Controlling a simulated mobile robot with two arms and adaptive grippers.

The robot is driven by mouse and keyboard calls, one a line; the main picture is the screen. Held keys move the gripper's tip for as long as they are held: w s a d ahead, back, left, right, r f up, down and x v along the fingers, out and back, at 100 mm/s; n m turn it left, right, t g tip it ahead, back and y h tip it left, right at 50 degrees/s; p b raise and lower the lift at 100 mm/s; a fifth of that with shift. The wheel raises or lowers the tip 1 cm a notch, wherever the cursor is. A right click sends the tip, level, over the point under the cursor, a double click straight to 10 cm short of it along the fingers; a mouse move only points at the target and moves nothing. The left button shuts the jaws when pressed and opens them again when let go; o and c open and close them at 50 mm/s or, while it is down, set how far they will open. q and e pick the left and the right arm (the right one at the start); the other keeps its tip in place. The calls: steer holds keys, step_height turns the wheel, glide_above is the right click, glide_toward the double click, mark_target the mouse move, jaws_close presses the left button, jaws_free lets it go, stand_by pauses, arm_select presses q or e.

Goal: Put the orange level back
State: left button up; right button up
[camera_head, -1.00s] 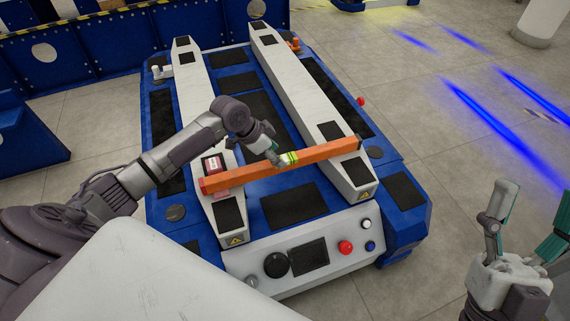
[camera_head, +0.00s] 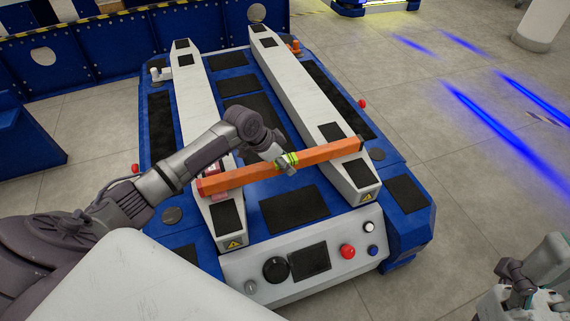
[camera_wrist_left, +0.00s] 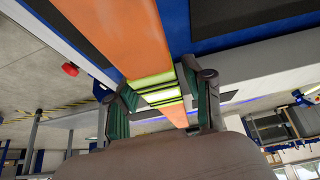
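The orange level (camera_head: 325,153) lies across the two white lift rails of the blue cart (camera_head: 400,190) in the head view. My left gripper (camera_head: 286,161) is at its yellow-green middle section. In the left wrist view the orange level (camera_wrist_left: 130,35) runs between the two green-padded fingers of my left gripper (camera_wrist_left: 160,103), one on each side of the yellow-green section. The fingers look closed on it. My right gripper (camera_head: 530,280) is at the lower right corner of the head view, away from the level, partly cut off; its finger opening cannot be made out.
The cart's front panel (camera_head: 240,290) has a red button (camera_head: 347,251), a black knob and a dark screen. A blue perforated barrier (camera_head: 100,60) stands behind the cart at left. Bare tiled floor (camera_head: 450,140) with blue light streaks lies to the right.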

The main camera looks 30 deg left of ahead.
arm_select(q)
jaws_close()
